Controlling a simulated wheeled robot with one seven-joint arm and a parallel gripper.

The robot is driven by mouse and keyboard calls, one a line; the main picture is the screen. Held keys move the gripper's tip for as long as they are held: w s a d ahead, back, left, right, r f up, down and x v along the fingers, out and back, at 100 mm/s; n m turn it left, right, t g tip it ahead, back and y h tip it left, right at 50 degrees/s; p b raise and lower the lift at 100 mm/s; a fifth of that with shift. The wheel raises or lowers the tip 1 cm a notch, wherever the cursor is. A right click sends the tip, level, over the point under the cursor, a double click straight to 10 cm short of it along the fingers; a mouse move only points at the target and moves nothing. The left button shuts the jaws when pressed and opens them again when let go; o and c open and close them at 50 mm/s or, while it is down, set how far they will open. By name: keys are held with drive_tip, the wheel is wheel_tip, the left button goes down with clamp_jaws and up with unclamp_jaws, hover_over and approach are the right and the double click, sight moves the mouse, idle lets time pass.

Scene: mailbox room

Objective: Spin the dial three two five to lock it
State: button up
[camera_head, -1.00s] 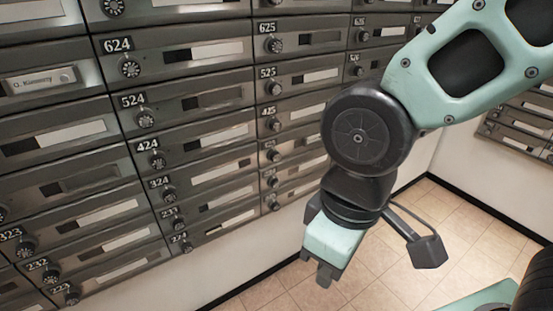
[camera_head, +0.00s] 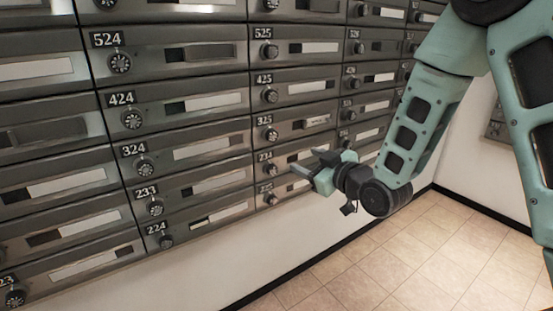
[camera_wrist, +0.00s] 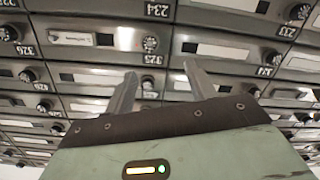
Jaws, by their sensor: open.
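In the wrist view the two fingertips (camera_wrist: 160,72) lie below the 325 dial, with another dial between the fingers. The fingers appear apart from the 325 dial. Its digit marks are too small to read.
Similar mailboxes with protruding dials surround it, including 425 (camera_head: 271,95) above and 234 (camera_head: 268,170) below. A white wall runs beneath the boxes. Tiled floor (camera_head: 400,255) lies open at the lower right.

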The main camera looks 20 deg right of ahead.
drive_tip(key=d+t, duration=0.1)
drive_tip(key=d, duration=0.1)
drive_tip(key=b, duration=0.1)
approach(274, 137)
drive_tip(key=x, duration=0.8)
drive_tip(key=shift+w+a, duration=0.15)
drive_tip(key=shift+w, duration=0.1)
drive_tip(key=c, duration=1)
